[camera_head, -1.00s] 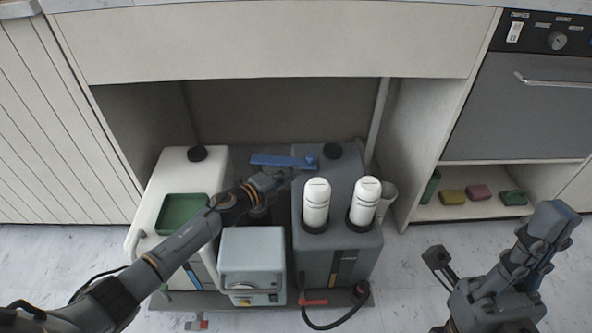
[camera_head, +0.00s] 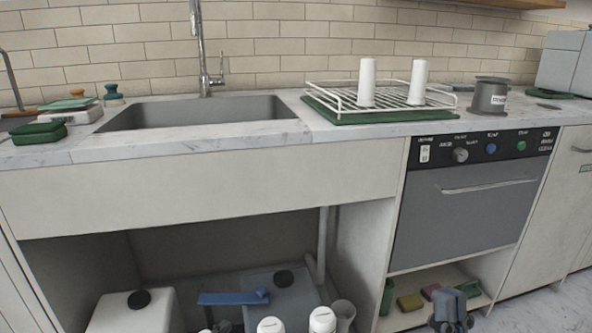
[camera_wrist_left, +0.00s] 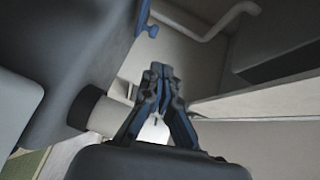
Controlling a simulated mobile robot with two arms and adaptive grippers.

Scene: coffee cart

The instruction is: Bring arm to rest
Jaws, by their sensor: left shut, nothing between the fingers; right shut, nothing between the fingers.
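My left gripper (camera_wrist_left: 160,75) shows in the left wrist view with its blue-grey fingers together and nothing between them. It is under the counter, apart from a grey container (camera_wrist_left: 95,30) on the left that has a blue tap (camera_wrist_left: 149,30). In the head view my left gripper is hard to make out. My right gripper (camera_head: 450,302) is at the bottom of the head view, in front of the open shelf below the dishwasher. It is shut and holds nothing. The rest of my right arm is mostly cut off by the lower edge.
Under the sink stand a white container (camera_head: 135,312) and a grey one (camera_head: 285,292), with a long blue bar (camera_head: 233,298) and white bottles (camera_head: 322,318). Above are the sink (camera_head: 200,112), drying rack (camera_head: 350,103) and dishwasher (camera_head: 465,195). Sponges (camera_head: 410,302) lie on the shelf.

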